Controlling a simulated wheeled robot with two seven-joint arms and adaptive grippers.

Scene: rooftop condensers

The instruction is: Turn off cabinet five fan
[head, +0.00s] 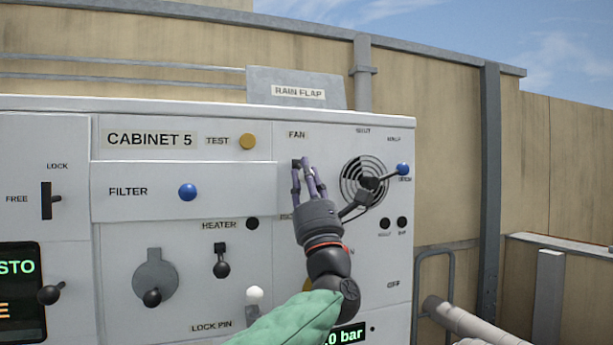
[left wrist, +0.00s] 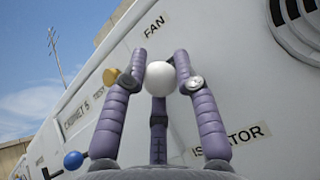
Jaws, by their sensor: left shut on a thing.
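The white panel of cabinet five (head: 230,160) faces me, with its "CABINET 5" label (head: 150,139). My left gripper (head: 306,168) is at the panel just below the "FAN" label (head: 297,135). In the left wrist view its purple fingers (left wrist: 160,80) are closed around a round white knob (left wrist: 160,76), below the "FAN" label (left wrist: 154,27). In the head view the fingers and hand hide this knob and most of the "ISOLATOR" label, which shows in the left wrist view (left wrist: 230,140). My right gripper is out of view.
Close by are a round vent (head: 352,190) with a black lever and blue knob (head: 403,169), a yellow test knob (head: 247,142), a blue filter knob (head: 187,192) and a black heater knob (head: 221,269). A white knob (head: 254,295) stands low, by my left arm.

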